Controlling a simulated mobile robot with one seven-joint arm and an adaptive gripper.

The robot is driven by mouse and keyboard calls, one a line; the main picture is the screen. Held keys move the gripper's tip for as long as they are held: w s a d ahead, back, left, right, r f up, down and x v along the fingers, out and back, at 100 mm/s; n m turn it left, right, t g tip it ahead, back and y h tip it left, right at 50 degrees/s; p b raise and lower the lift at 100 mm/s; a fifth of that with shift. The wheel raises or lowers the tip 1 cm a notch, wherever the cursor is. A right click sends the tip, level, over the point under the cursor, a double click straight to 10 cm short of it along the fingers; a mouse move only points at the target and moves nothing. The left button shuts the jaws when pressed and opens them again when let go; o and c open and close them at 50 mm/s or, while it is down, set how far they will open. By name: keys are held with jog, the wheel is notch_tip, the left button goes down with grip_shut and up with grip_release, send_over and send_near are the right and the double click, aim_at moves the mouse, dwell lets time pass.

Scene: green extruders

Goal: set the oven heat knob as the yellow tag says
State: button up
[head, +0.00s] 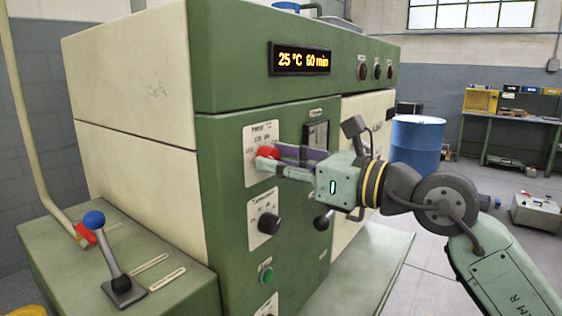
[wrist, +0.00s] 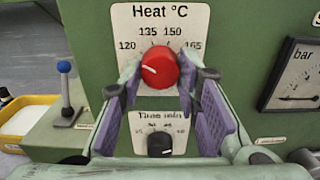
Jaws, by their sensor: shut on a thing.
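The red heat knob (wrist: 160,67) sits on a white plate (wrist: 194,22) marked "Heat °C" with 120, 135, 150 and 165. Its white pointer line points left and slightly up, towards the 120 side. In the head view the knob (head: 268,153) shows partly behind a fingertip. My gripper (head: 272,157) reaches the oven front from the right. In the wrist view my gripper (wrist: 159,74) has one purple-padded finger on each side of the knob and is shut on it. I see no yellow tag in either view.
A black time knob (wrist: 160,144) is below the heat knob, and a bar gauge (wrist: 296,75) to its right. The oven display (head: 301,59) reads 25 °C 60 min. A blue-topped lever (head: 105,250) stands front left. A blue drum (head: 416,143) stands behind my arm.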

jog(key=c, duration=0.3)
jog(key=shift+m+b, duration=3.5)
jog(key=shift+m, duration=4.4)
jog(key=o, duration=1.2)
jog(key=shift+s+r, duration=0.1)
jog(key=shift+c, duration=0.2)
